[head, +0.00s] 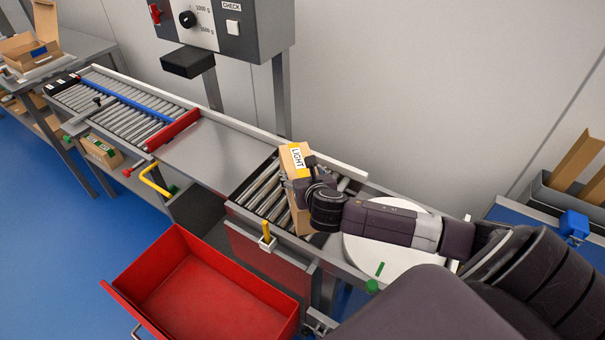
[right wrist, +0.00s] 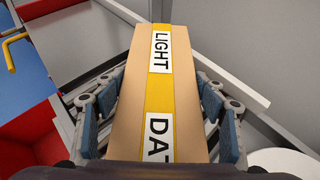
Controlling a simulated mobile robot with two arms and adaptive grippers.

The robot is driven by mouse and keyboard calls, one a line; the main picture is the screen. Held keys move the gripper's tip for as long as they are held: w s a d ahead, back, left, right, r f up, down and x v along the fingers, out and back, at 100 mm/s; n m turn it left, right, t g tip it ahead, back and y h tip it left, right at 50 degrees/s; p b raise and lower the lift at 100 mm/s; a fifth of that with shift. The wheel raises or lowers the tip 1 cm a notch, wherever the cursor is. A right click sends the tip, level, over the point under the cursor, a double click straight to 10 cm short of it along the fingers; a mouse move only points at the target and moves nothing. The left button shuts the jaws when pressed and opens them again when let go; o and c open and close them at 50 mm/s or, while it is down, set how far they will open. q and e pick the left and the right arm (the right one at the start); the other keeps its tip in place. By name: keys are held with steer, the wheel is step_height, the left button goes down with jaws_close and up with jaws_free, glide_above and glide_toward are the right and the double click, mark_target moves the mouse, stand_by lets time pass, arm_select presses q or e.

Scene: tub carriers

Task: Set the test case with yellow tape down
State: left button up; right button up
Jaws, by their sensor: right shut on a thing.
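The test case with yellow tape is a brown box (head: 294,161) with a label reading "LIGHT". In the head view it is at the short roller section right of the steel plate. My right gripper (head: 307,187) is shut on it; in the right wrist view the fingers flank the box (right wrist: 189,92) on both sides. I cannot tell whether its underside touches the rollers (head: 262,193). The label's lower part is cut off by the wrist in the right wrist view. My left gripper does not show.
A red bin (head: 208,290) stands open in front of the line. A steel plate (head: 210,152) with a red bar (head: 173,131) lies left of the rollers. A white round disc (head: 372,257) lies under my right arm. A grey check box (head: 222,27) stands behind.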

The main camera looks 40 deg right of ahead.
steer(key=o, duration=2.1)
steer(key=shift+c, duration=0.2)
steer(key=shift+s, duration=0.1)
steer(key=v, duration=1.2)
steer(key=shift+a+b, duration=0.1)
steer(key=shift+b, duration=0.25)
